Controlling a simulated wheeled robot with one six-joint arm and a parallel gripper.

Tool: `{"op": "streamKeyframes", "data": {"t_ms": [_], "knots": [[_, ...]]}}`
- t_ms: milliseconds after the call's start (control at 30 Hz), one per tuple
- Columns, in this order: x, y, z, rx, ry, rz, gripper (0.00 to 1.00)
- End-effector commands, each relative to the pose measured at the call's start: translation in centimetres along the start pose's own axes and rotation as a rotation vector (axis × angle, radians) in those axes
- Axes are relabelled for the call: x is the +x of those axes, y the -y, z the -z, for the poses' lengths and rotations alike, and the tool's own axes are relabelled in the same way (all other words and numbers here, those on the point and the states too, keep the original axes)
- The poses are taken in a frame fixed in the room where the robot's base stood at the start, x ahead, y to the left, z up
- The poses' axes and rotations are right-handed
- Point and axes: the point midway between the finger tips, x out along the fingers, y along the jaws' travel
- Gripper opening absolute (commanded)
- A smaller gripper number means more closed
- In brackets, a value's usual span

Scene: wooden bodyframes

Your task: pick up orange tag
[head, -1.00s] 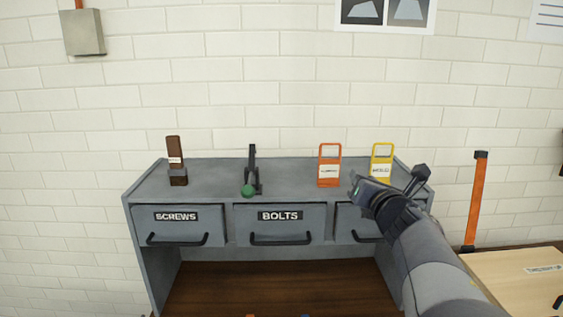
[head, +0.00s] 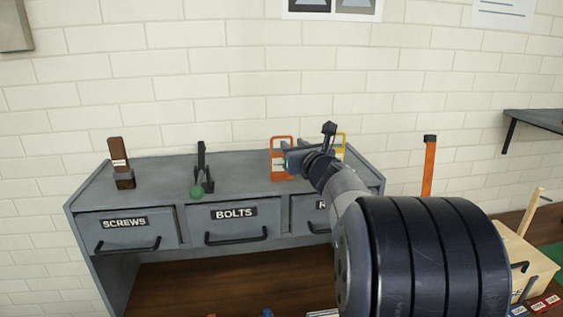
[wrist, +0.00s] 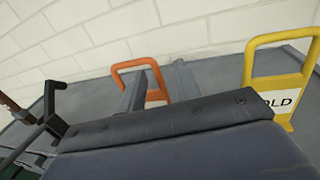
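The orange tag (head: 281,138) stands upright on the grey workbench top, an open loop above a lower plate. My gripper (head: 287,160) is at the tag's right side in the head view and partly covers it. In the wrist view the orange tag (wrist: 155,94) shows between and beyond my two grey fingers (wrist: 158,76). The fingers are apart, and I see no grip on the tag. Its lower part is hidden behind my gripper's body. Whether the fingers touch it I cannot tell.
A yellow tag (head: 341,139) stands close to the right, also in the wrist view (wrist: 284,40). A green-ended black clamp-like object (head: 201,172) and a brown block (head: 121,165) stand left on the workbench (head: 240,168). A brick wall (head: 210,95) rises behind.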

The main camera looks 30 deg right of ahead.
Motion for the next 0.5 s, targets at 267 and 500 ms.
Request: {"op": "streamKeyframes", "data": {"t_ms": [267, 500], "knots": [[3.1, -0.2, -0.1, 0.001, -0.001, 0.000, 0.32], [3.4, -0.1, 0.1, 0.000, 0.000, 0.001, 0.32]]}}
